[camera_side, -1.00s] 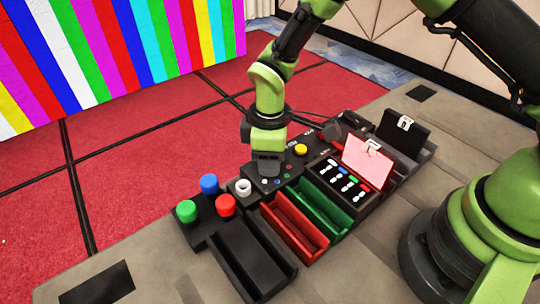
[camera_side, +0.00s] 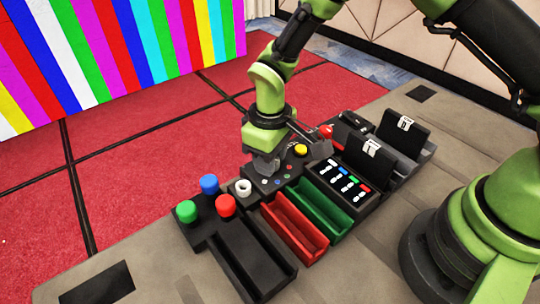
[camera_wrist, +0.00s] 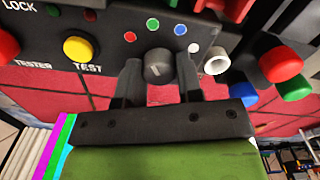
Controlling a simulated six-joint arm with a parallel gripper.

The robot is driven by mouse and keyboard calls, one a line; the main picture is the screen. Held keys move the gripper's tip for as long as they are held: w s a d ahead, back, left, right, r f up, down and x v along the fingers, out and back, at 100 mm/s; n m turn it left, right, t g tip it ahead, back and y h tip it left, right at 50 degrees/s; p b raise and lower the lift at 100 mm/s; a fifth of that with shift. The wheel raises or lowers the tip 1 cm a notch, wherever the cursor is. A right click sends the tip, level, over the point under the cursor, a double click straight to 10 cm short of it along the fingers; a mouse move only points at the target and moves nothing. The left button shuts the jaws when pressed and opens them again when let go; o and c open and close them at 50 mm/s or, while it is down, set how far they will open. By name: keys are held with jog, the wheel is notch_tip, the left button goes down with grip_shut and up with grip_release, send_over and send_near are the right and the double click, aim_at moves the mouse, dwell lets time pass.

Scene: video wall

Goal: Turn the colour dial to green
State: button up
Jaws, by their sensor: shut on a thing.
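The colour dial is a small dark round knob (camera_wrist: 157,68) with a short light mark on its face, seen in the wrist view. Red (camera_wrist: 130,36), green (camera_wrist: 152,23), blue (camera_wrist: 180,29) and white (camera_wrist: 193,47) dots curve around it. The mark lies on the side of the knob facing away from the dots, though its exact pointing is hard to tell. My gripper (camera_wrist: 159,72) is shut on the knob, one finger on each side.
A yellow TEST button (camera_wrist: 78,48) and a red button (camera_wrist: 6,46) stand beside the dial. A white ring (camera_wrist: 216,61) and red, blue and green buttons stand on the other side. Red (camera_side: 295,225) and green (camera_side: 322,205) trays and two upright black panels (camera_side: 368,152) are nearby.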

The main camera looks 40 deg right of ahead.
jog(key=shift+m, duration=1.2)
jog(key=o, duration=0.9)
notch_tip(320, 180, up, 10)
